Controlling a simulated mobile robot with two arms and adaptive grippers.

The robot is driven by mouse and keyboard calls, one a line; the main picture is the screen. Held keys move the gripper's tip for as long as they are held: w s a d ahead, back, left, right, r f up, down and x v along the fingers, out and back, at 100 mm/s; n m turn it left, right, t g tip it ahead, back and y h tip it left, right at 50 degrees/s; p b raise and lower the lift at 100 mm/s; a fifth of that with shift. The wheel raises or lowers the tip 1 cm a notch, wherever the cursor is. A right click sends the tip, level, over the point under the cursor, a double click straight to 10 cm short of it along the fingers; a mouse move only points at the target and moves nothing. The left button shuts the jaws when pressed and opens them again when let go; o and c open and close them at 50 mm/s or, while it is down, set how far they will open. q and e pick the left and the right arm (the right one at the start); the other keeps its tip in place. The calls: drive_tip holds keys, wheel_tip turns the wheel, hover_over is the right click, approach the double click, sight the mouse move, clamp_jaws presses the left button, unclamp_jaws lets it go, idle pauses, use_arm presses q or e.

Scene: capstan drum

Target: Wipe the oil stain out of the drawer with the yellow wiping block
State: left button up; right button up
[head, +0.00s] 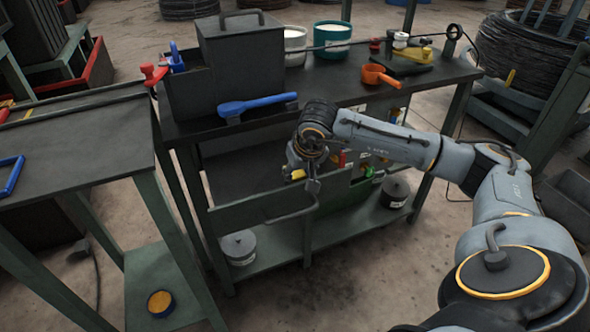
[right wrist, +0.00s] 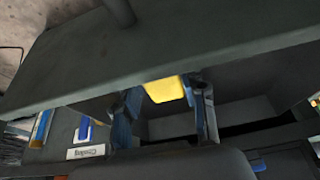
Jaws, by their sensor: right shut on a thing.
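My right gripper (head: 302,172) reaches into the open drawer (head: 258,212) under the bench top, at the drawer's right part. It is shut on the yellow wiping block (head: 298,175). The right wrist view shows the yellow block (right wrist: 165,89) between the two dark fingers, with the drawer's wall (right wrist: 240,48) across the picture. I cannot tell whether the block touches the drawer floor. I see no oil stain; part of the drawer floor is hidden by its front and my gripper. My left gripper is out of view.
The bench top (head: 330,85) above the drawer carries a dark box (head: 240,55), a blue brush (head: 258,104) and an orange scoop (head: 380,75). The drawer's bar handle (head: 295,213) sticks out in front. A side table (head: 75,145) stands left. Cans stand on the lower shelf.

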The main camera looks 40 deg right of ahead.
drive_tip(key=shift+s+a+f, duration=0.1)
drive_tip(key=shift+s+f, duration=0.05)
drive_tip(key=shift+s, duration=0.3)
drive_tip(key=shift+s+a+f+b, duration=0.1)
drive_tip(key=shift+s+a+b, duration=0.1)
drive_tip(key=shift+s, duration=0.5)
drive_tip(key=shift+s+a+b, duration=0.15)
drive_tip(key=shift+s+b, duration=0.05)
drive_tip(key=shift+s, duration=0.45)
drive_tip(key=shift+s+a+f, duration=0.1)
drive_tip(key=shift+f, duration=0.1)
drive_tip(key=shift+w+d+r, duration=0.3)
drive_tip(key=shift+w+r, duration=0.2)
drive_tip(key=shift+w, duration=0.35)
drive_tip(key=shift+w+d+b, duration=0.15)
drive_tip(key=shift+w+b, duration=0.05)
drive_tip(key=shift+w, duration=0.45)
drive_tip(key=shift+w+d+b, duration=0.15)
drive_tip(key=shift+w, duration=0.5)
drive_tip(key=shift+w+d+f, duration=0.1)
drive_tip(key=shift+w+d, duration=0.1)
drive_tip(key=shift+w, duration=0.7)
drive_tip(key=shift+w+d, duration=0.25)
drive_tip(key=shift+w, duration=0.6)
drive_tip(key=shift+w+d+f, duration=0.1)
drive_tip(key=shift+w+d, duration=0.1)
drive_tip(key=shift+w, duration=0.7)
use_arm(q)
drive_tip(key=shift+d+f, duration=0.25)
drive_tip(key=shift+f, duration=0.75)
